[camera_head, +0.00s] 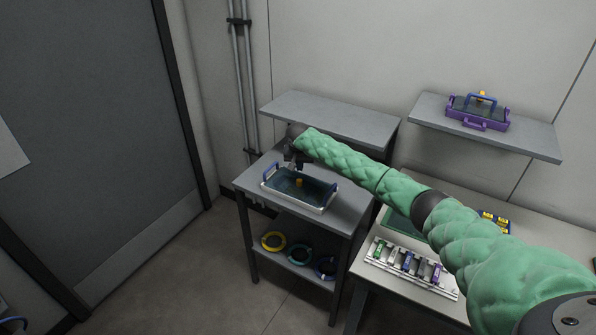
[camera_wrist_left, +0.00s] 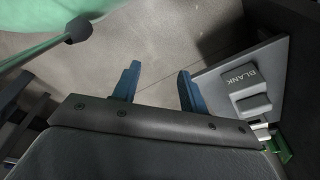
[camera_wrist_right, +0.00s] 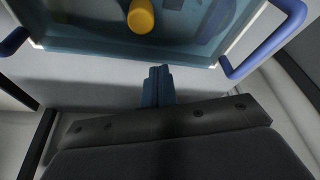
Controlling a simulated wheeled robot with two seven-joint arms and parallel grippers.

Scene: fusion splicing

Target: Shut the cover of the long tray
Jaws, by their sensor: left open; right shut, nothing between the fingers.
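A long tray with a pale metal rim (camera_head: 318,209) and blue end handles stands on the grey side table. Its see-through dark teal cover (camera_head: 316,190) lies flat over it, with a yellow knob (camera_head: 299,182) in the middle. Whether the cover is fully seated I cannot tell. My right gripper (camera_head: 291,160) is at the tray's far side. In the right wrist view its fingers (camera_wrist_right: 158,75) are shut and empty, just outside the rim, between the two blue handles (camera_wrist_right: 265,45). My left gripper (camera_wrist_left: 158,75) is open and empty in its own wrist view, away from the tray.
A purple tray (camera_head: 477,119) sits on the right wall shelf; an empty shelf (camera_head: 330,115) hangs behind the side table. Coloured rings (camera_head: 273,241) lie on the lower shelf. The right workbench holds a pale rack (camera_head: 412,270). A panel marked BLANK (camera_wrist_left: 242,78) is near my left gripper.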

